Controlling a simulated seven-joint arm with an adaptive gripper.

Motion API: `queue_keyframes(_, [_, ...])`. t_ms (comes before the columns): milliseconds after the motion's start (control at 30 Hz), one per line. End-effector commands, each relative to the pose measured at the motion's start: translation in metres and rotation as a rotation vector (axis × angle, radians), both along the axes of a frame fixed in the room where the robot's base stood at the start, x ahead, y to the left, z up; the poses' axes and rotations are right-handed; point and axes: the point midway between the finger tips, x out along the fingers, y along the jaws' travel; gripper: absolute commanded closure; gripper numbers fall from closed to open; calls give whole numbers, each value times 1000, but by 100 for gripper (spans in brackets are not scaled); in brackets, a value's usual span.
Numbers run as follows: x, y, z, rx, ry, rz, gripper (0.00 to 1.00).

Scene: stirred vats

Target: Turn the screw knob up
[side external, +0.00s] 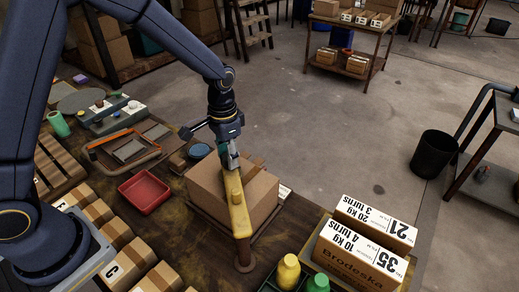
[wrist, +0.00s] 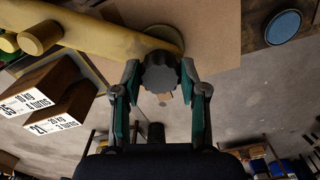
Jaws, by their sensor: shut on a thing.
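The screw knob (wrist: 160,74) is dark with a scalloped rim. It sits at the end of a yellow bar (side external: 238,207), which also shows in the wrist view (wrist: 100,32). My gripper (side external: 229,163) is at the far end of this bar, above a cardboard box (side external: 262,198). In the wrist view my gripper (wrist: 159,78) has its two green-padded fingers on opposite sides of the knob, shut on it. In the side view the knob is hidden by my gripper.
A red tray (side external: 145,190) and several small boxes lie on the bench to the left. A blue disc (side external: 200,151) lies behind the cardboard box.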

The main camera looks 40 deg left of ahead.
Motion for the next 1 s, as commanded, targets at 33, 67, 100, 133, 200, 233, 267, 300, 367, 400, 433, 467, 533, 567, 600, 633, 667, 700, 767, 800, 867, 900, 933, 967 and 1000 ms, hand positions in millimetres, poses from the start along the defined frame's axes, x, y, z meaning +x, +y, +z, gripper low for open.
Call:
queue_keyframes(33, [0,-1,0,-1,-2,44,92])
queue_keyframes(67, [0,-1,0,-1,-2,72,92])
queue_keyframes(100, [0,-1,0,-1,-2,110,92])
queue_keyframes(133, [0,-1,1,-1,-2,138,92])
queue_keyframes(200, [0,-1,1,0,-2,201,92])
queue_keyframes(233, [0,-1,1,-1,-2,227,92])
queue_keyframes(267, [0,-1,1,0,-2,254,92])
queue_keyframes(300, [0,-1,1,0,-2,288,92])
queue_keyframes(367, [0,-1,1,0,-2,336,92])
queue_keyframes(400, [1,-1,1,0,-2,366,92])
queue_keyframes(433, [1,-1,1,0,-2,388,92])
queue_keyframes(467, [1,-1,1,0,-2,407,92])
queue_keyframes(533, [1,-2,1,-1,-3,451,92])
queue_keyframes(567, [1,-2,1,-1,-3,468,92])
queue_keyframes(600, [1,-2,1,-2,-3,490,92])
queue_keyframes(633, [1,-2,1,-2,-3,504,92])
queue_keyframes(667, [1,-2,1,-2,-3,518,92])
queue_keyframes(700, [1,-2,1,-2,-3,534,92])
queue_keyframes(767, [1,-2,1,-2,-3,554,92])
queue_keyframes(800, [1,-2,1,-2,-3,565,92])
queue_keyframes(867, [1,-2,1,-2,-3,578,92])
queue_keyframes(900, [1,-2,1,-2,-3,585,92])
queue_keyframes(933, [1,-2,1,-2,-3,589,92])
queue_keyframes(967, [1,-2,1,-2,-3,593,92])
queue_keyframes(1000, [1,-2,1,-2,-3,596,92])
